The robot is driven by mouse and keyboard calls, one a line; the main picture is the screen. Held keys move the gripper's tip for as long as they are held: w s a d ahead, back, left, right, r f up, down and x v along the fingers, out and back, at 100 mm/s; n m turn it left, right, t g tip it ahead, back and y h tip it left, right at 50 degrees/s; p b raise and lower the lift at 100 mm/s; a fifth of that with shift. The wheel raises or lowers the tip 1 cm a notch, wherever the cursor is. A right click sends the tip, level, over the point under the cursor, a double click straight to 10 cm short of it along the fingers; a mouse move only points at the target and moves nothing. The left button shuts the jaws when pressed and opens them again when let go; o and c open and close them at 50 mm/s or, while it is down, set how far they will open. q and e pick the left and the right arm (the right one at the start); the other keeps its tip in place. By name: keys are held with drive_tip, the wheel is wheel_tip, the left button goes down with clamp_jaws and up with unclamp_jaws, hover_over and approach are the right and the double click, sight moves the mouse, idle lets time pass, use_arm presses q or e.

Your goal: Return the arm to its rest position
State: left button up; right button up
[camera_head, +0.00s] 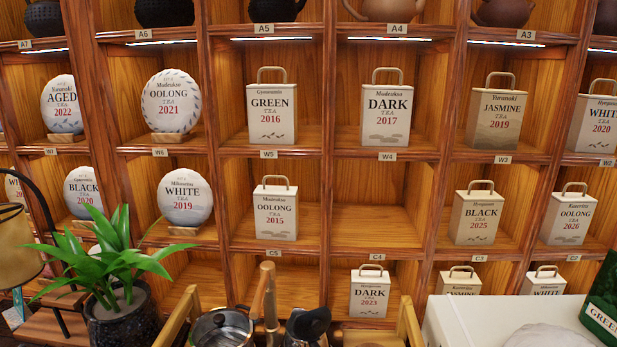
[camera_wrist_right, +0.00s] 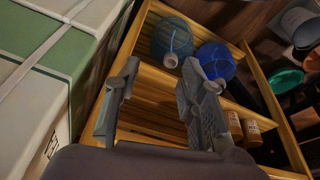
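My right gripper (camera_wrist_right: 160,72) shows in the right wrist view with its two grey fingers spread apart. Nothing is between the fingers. It hangs over a slatted wooden crate (camera_wrist_right: 152,130), beside a white and green box (camera_wrist_right: 58,75) at the left. Neither gripper shows in the head view, so my left gripper is out of sight. The rest position itself is not marked in either view.
A wooden shelf (camera_head: 375,240) with tea packages fills the head view. A potted plant (camera_head: 122,320) stands at lower left, and a white box (camera_head: 455,322) at lower right. In the wrist view, two blue round vessels (camera_wrist_right: 172,38) (camera_wrist_right: 216,64) sit in the crate.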

drive_tip(key=s+d+f+g+b, duration=0.1)
drive_tip(key=s+f+b, duration=0.3)
drive_tip(key=f, duration=1.2)
drive_tip(key=s+f+b, duration=0.2)
drive_tip(key=s+f, duration=0.5)
drive_tip(key=f, duration=1)
drive_tip(key=s+d+f+g+b, duration=0.1)
drive_tip(key=s+d+f, duration=0.1)
drive_tip(key=s+f, duration=0.5)
drive_tip(key=shift+s+d+f+b, duration=0.15)
drive_tip(key=shift+s+b, duration=0.2)
drive_tip(key=shift+s, duration=0.65)
drive_tip(key=shift+c, duration=0.4)
